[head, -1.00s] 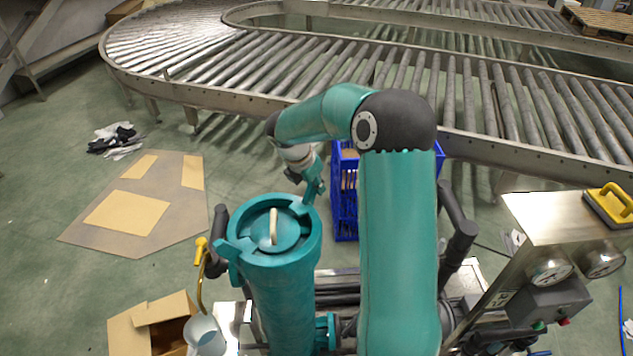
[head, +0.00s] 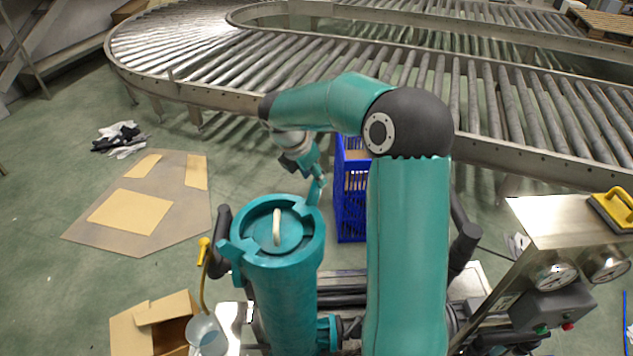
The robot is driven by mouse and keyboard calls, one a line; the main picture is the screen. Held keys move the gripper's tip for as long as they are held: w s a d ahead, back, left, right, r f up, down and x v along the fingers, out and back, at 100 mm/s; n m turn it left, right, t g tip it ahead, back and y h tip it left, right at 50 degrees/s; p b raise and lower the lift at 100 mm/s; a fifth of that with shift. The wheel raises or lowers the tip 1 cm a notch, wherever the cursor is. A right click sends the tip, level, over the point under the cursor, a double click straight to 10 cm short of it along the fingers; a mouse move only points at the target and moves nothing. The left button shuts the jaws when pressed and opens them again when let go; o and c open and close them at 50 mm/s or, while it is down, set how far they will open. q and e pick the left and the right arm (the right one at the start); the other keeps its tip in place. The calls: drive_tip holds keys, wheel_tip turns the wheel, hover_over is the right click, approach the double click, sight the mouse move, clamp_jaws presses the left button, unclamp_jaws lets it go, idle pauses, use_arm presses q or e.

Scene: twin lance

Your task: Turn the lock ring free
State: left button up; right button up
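A teal upright cylinder (head: 285,295) stands in front of me. Its lock ring (head: 312,243) runs around the top, with one lug at the left and one at the upper right. Inside the ring lies a round lid (head: 263,232) with a pale bar handle (head: 277,227). My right gripper (head: 317,190) is at the upper right lug of the ring, at the end of my large teal arm. Its fingers are small and overlap the lug, so I cannot tell whether they are shut on it. My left gripper is not in view.
A blue crate (head: 350,215) stands behind the cylinder. A steel panel with gauges (head: 551,276) and a yellow-handled tool (head: 617,208) is at the right. A clear jug (head: 206,335) and an open cardboard box (head: 150,322) are at lower left. A roller conveyor (head: 490,100) crosses the back.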

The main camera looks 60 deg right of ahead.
drive_tip(key=v, duration=0.7)
idle(0.4)
